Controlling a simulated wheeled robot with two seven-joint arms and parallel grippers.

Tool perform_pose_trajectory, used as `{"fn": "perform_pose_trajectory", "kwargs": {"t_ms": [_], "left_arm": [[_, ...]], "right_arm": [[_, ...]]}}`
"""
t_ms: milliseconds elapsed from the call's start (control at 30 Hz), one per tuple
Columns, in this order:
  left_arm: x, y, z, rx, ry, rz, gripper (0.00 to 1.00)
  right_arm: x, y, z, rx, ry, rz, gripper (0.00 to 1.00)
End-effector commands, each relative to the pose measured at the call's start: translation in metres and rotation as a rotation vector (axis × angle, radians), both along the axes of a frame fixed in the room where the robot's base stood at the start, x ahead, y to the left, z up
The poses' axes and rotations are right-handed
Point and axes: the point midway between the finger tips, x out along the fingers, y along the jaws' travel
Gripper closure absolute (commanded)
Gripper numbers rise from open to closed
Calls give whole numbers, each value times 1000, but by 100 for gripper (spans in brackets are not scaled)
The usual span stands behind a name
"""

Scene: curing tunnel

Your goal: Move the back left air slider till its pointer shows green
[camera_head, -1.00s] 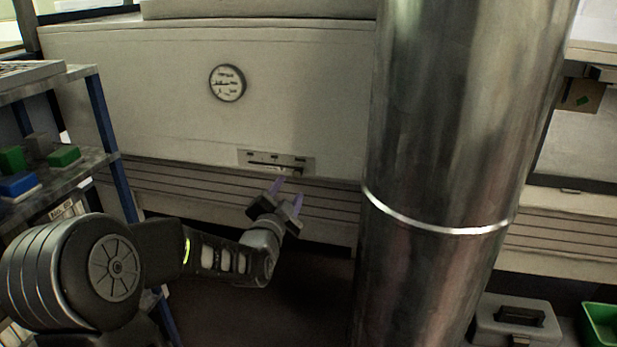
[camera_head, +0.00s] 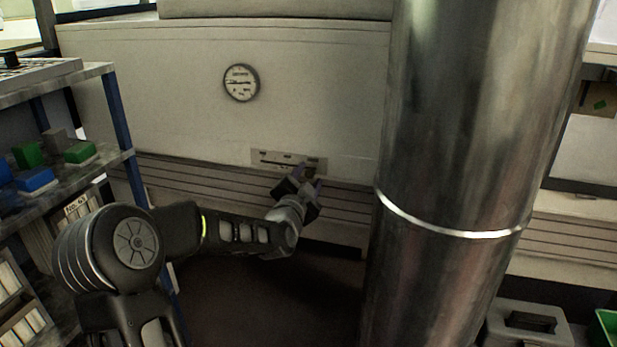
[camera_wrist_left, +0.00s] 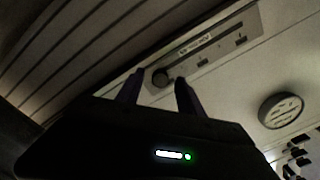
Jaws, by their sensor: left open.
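The air slider panel (camera_head: 288,161) is a pale plate with a dark slot, low on the white tunnel wall. In the left wrist view the plate (camera_wrist_left: 225,38) has a round dark knob (camera_wrist_left: 161,76) at the near end of its slot. My left gripper (camera_head: 309,180) is open in front of the panel's right end. In the wrist view its two fingers (camera_wrist_left: 159,82) appear on either side of the knob; I cannot tell whether they touch it. A round dial (camera_head: 241,82) is above the panel; its pointer colour is too small to read. My right gripper is out of view.
A large shiny metal column (camera_head: 455,160) stands to the right and hides part of the wall. A shelf rack (camera_head: 60,170) with green and blue blocks stands at the left. A grey case (camera_head: 527,322) and a green bin (camera_head: 607,325) are at lower right.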

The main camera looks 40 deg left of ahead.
Motion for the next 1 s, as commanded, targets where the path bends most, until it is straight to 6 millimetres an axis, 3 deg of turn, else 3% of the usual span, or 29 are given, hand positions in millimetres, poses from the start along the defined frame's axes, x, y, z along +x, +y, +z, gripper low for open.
{"fn": "perform_pose_trajectory", "kwargs": {"t_ms": [367,900,1000], "left_arm": [[6,3,0,0,1,1,56],[6,3,0,-1,1,0,100],[6,2,0,-1,1,0,100]], "right_arm": [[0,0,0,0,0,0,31],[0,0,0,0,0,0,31],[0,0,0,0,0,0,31]]}}
